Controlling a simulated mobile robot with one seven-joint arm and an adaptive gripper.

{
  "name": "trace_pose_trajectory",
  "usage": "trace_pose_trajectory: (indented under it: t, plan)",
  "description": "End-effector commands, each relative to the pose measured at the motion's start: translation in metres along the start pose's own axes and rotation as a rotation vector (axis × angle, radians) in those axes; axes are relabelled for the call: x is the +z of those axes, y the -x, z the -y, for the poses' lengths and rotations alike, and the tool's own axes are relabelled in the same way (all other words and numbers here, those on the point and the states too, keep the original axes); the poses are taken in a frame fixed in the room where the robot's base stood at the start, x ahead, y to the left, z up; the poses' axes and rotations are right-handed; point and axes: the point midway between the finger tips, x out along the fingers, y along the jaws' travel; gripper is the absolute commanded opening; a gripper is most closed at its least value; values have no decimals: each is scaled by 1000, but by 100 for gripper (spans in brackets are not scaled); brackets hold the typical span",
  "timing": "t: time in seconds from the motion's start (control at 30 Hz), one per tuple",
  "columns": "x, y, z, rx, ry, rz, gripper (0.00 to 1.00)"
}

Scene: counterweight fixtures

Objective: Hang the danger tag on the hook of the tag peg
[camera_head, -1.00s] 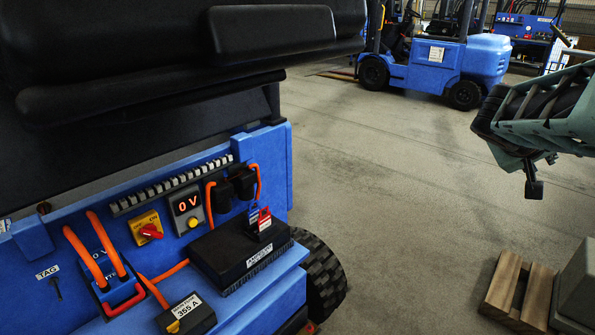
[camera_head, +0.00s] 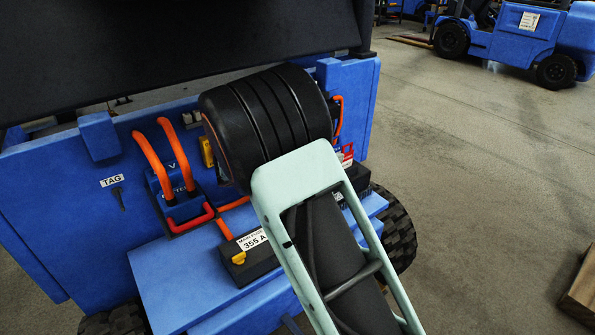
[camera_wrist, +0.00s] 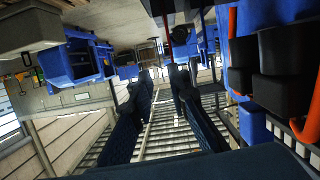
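The tag peg (camera_head: 119,198) is a small dark hook on the blue panel's left side, under a white "TAG" label (camera_head: 112,181). A small red tag-like piece (camera_head: 347,152) with white on it shows just right of my arm; I cannot tell surely that it is the danger tag. My gripper (camera_wrist: 161,85) shows in the wrist view with two dark fingers apart and nothing visible between them. In the head view my arm hides the gripper and the middle of the panel. Neither the peg nor a tag is clear in the wrist view.
Orange cables (camera_head: 153,163) and a red handle (camera_head: 190,218) stand out between the peg and my arm. A black box (camera_head: 252,258) labelled "355 A" sits on the blue ledge (camera_head: 180,290). Black connectors (camera_wrist: 286,50) are close at the wrist view's right.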

Motion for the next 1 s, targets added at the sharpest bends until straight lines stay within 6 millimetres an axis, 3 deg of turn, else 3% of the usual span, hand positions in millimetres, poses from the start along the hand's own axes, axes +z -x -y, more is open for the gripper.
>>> trace_pose_trajectory:
  t: [0.03,0.1,0.33,1.0]
  plan:
    - [14,3,5,-3,-18,-5,16]
    - [24,8,9,-7,-41,-9,16]
    - [27,4,11,-7,-62,-11,16]
    - [32,-72,12,-9,-63,-11,16]
